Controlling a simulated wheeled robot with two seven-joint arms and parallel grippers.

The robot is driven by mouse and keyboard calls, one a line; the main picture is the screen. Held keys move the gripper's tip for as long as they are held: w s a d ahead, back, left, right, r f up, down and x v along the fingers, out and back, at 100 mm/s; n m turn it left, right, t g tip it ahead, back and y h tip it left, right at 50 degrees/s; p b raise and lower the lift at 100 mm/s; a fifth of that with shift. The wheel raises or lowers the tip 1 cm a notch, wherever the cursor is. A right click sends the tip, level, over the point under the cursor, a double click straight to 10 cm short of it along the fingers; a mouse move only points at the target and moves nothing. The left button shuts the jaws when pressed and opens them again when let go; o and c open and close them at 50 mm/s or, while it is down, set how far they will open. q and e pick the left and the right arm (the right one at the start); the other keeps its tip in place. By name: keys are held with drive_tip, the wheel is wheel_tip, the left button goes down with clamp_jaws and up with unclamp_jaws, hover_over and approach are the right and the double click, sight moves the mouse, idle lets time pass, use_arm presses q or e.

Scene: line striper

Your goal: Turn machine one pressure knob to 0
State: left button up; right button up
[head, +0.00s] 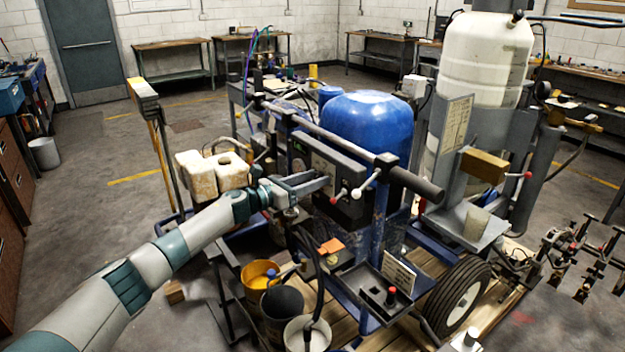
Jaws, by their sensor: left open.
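The line striper (367,125), with a blue tank, stands in the middle of the head view. A dark control box (345,208) with a gauge-like round face sits under its handlebar. A small red knob (333,200) shows low on the box's front. I cannot tell which part is the pressure knob, or read any setting. My left gripper (318,183) reaches in from the left. It is open, its fingers pointing right in front of the box, partly covering it. Contact is unclear. My right gripper is out of view.
A black handlebar grip (418,184) juts out to the right of the box. Yellow (258,274) and dark buckets stand below my left arm. A white tank (487,55) rises behind at the right. The floor at the left is mostly free.

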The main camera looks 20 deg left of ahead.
use_arm(q)
drive_tip(key=c, duration=1.1)
drive_tip(key=shift+o, duration=0.2)
